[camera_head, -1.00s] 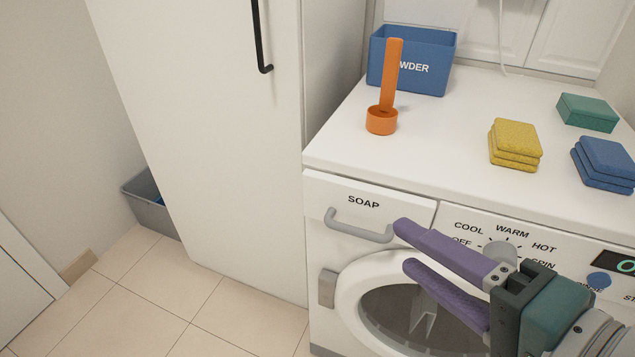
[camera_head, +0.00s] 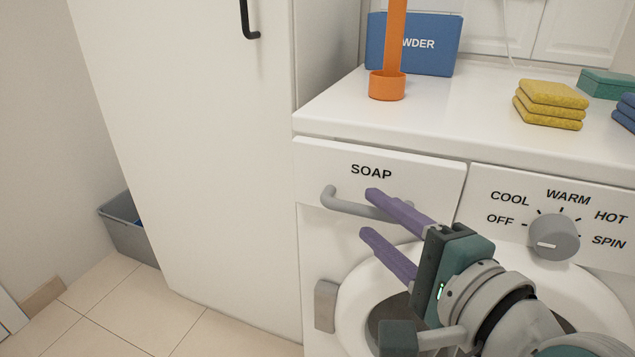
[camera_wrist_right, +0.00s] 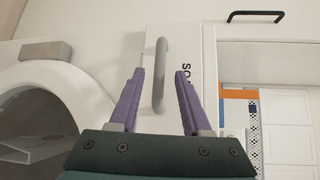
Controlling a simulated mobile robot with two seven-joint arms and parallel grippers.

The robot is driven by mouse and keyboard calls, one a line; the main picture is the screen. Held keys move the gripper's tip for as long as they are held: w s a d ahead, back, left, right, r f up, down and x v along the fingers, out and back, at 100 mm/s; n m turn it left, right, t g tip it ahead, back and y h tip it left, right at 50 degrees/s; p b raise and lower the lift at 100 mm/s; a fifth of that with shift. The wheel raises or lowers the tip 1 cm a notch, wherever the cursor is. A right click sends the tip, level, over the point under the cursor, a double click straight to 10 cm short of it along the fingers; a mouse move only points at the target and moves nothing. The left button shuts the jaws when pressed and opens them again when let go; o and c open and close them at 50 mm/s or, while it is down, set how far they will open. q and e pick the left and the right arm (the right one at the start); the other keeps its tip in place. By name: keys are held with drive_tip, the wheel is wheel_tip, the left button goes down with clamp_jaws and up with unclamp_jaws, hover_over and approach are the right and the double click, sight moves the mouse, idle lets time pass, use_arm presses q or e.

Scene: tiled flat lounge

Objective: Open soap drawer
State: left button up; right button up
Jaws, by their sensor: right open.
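The soap drawer (camera_head: 415,183) is the white front panel marked SOAP at the washer's upper left. It looks closed. Its grey bar handle (camera_head: 345,205) runs across the panel. My right gripper (camera_head: 370,213) is open and empty, its purple fingers pointing at the handle, the upper finger covering the handle's right part. My left gripper is not in view.
The washer's round door (camera_head: 350,305) and dial (camera_head: 553,237) are close to my right arm. A tall white cabinet (camera_head: 190,130) stands left; tiled floor (camera_head: 130,315) is clear.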

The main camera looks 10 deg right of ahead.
drive_tip(key=shift+x, duration=1)
drive_tip(key=shift+c, duration=0.2)
clamp_jaws()
idle(0.5)
